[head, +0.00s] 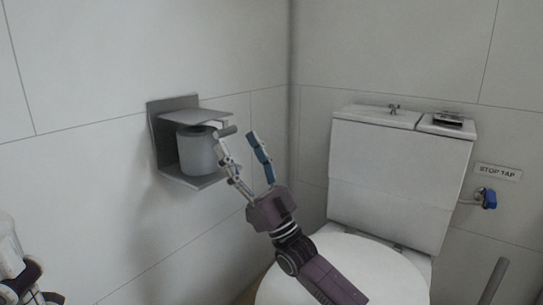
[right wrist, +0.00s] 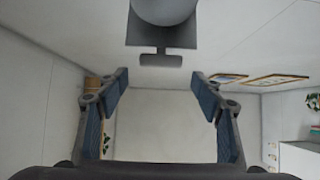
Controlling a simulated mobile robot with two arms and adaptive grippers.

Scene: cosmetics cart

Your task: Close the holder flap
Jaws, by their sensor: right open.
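The grey holder (head: 158,165) is fixed to the left wall with a pale roll (head: 197,152) in it. Its flap (head: 195,117) stands out roughly level above the roll, with a small tab at its front edge. My right gripper (head: 236,138) is open at the front right of the holder, one finger overlapping the tab area in the head view. In the right wrist view, the tab (right wrist: 160,60) shows between and beyond the two open fingers (right wrist: 160,85), with the flap (right wrist: 160,30) and roll (right wrist: 165,8) behind. Contact cannot be told.
A toilet (head: 398,185) with its lid (head: 345,275) stands to the right, below and behind my right arm. A blue stop tap (head: 489,198) is on the right wall. The wall and air left of the holder are clear.

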